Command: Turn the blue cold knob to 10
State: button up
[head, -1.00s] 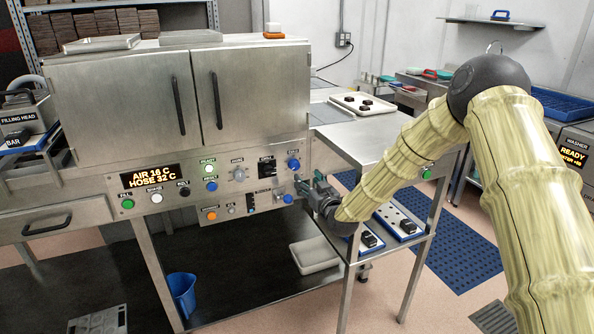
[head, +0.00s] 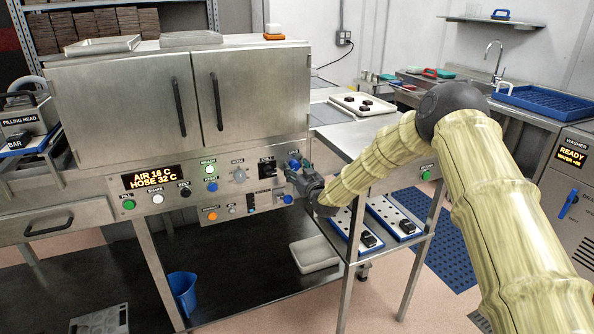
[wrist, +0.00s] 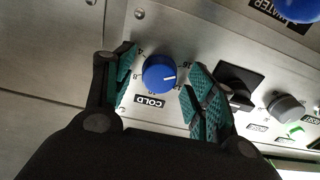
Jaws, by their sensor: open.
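The blue cold knob (wrist: 158,74) is in the wrist view, above the label COLD. It sits on the steel panel between my gripper's two fingers. Its white pointer line points to the right in that view. My gripper (wrist: 163,62) is open, one finger on each side of the knob, with a visible gap to each. In the head view the blue cold knob (head: 294,159) shows at the panel's upper right, with my gripper (head: 291,172) just below and in front of it.
A black switch (wrist: 240,84) and a grey knob (wrist: 287,107) are right of my gripper in the wrist view. Another blue knob (wrist: 297,8) is at the top right. The display (head: 152,178) reads AIR 16 C, HOSE 32 C. A steel side table (head: 362,140) stands right of the panel.

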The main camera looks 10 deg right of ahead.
jog(key=shift+c, duration=0.3)
jog(key=c, duration=1)
jog(key=shift+f, duration=0.1)
